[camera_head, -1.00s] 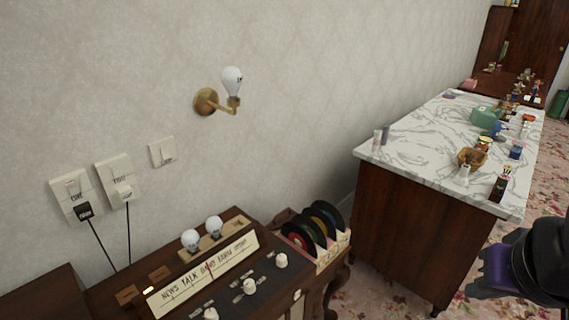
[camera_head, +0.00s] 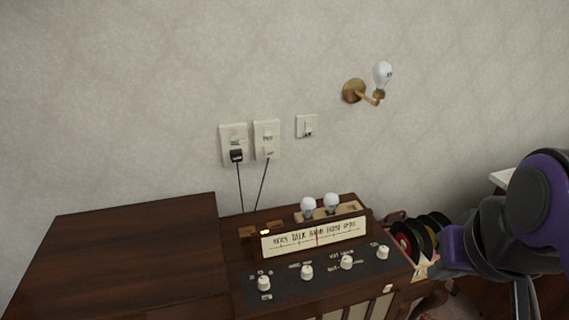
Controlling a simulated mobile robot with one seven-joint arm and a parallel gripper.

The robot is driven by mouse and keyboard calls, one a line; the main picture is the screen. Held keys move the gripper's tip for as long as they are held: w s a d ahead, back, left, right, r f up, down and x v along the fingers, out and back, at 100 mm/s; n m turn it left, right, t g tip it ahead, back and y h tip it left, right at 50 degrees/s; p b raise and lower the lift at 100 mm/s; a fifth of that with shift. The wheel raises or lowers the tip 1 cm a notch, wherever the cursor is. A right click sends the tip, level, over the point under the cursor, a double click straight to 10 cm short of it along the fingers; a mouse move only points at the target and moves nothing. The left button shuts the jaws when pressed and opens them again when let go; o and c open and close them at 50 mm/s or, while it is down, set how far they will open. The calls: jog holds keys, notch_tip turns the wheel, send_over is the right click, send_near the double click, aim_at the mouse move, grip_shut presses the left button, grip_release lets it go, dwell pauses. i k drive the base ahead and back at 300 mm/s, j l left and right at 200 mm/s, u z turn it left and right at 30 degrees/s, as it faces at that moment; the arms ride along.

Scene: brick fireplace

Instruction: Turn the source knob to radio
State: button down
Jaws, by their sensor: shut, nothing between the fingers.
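The radio's dark control panel (camera_head: 325,279) carries a row of several white knobs. The leftmost knob (camera_head: 264,283) has small marks above it and a small label below it; the lettering is too small to read. The other knobs, such as the far right one (camera_head: 383,252), stand further along the panel. I cannot read which one is marked source. A lit dial strip (camera_head: 314,238) with station words and a red needle stands behind them. My purple and black arm is at the right, apart from the knobs. My gripper's fingers do not show.
Two bulbs (camera_head: 319,205) sit in a wooden holder behind the dial. Coloured records (camera_head: 420,234) stand right of the radio, close to my arm. A dark wooden top (camera_head: 125,255) lies at the left. Plugs with cords (camera_head: 237,155) hang from wall sockets. The space above the knobs is clear.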

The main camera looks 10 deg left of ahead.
aim_at(307, 274)
jog(key=u, duration=1.4)
jog(key=z, duration=0.7)
jog(key=i+l+u, duration=0.25)
jog(key=k+l, duration=0.4)
jog(key=i+j, duration=0.35)
